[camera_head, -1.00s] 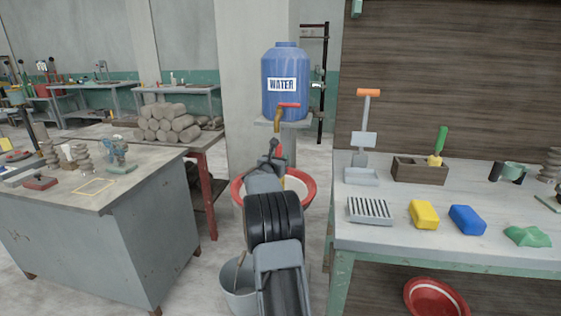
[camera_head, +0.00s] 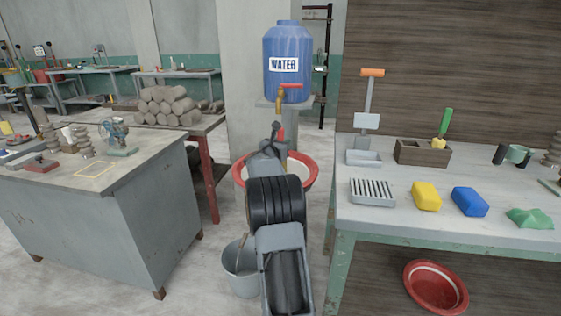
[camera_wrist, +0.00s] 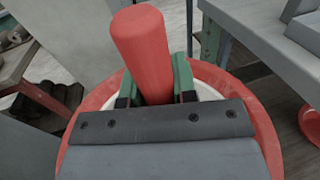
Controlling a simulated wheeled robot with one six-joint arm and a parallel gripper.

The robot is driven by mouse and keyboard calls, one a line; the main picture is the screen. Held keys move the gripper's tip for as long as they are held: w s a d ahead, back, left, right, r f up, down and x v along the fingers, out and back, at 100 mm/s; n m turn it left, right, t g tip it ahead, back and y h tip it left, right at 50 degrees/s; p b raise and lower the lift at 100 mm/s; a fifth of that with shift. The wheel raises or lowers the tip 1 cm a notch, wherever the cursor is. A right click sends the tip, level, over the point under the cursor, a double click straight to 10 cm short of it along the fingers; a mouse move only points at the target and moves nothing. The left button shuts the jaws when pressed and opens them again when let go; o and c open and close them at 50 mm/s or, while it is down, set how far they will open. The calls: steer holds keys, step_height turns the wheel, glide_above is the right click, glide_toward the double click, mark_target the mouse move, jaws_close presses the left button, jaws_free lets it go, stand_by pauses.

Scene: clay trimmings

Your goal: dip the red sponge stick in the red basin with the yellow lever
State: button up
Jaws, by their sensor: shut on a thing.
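My gripper (camera_wrist: 157,88) is shut on the red sponge stick (camera_wrist: 143,45), whose thick red end stands up between the green-sided fingers in the wrist view. A bit of red shows at my gripper in the head view (camera_head: 281,134). Below is a red-rimmed basin (camera_wrist: 262,128) with a pale inside, also in the head view (camera_head: 309,181), partly behind my arm. The stick's lower end is hidden, so I cannot tell whether it touches the basin. A yellow upright piece (camera_head: 284,160) shows beside my arm over the basin; I cannot tell whether it is the lever.
A blue water tank (camera_head: 288,52) with a red-handled tap (camera_head: 281,97) stands above the basin. A grey bucket (camera_head: 242,272) is on the floor. The right table (camera_head: 385,222) holds sponges and tools; another red basin (camera_head: 463,291) lies beneath it. A cabinet (camera_head: 93,220) stands left.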

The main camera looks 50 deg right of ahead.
steer(key=shift+d, duration=0.35)
steer(key=shift+r, duration=0.1)
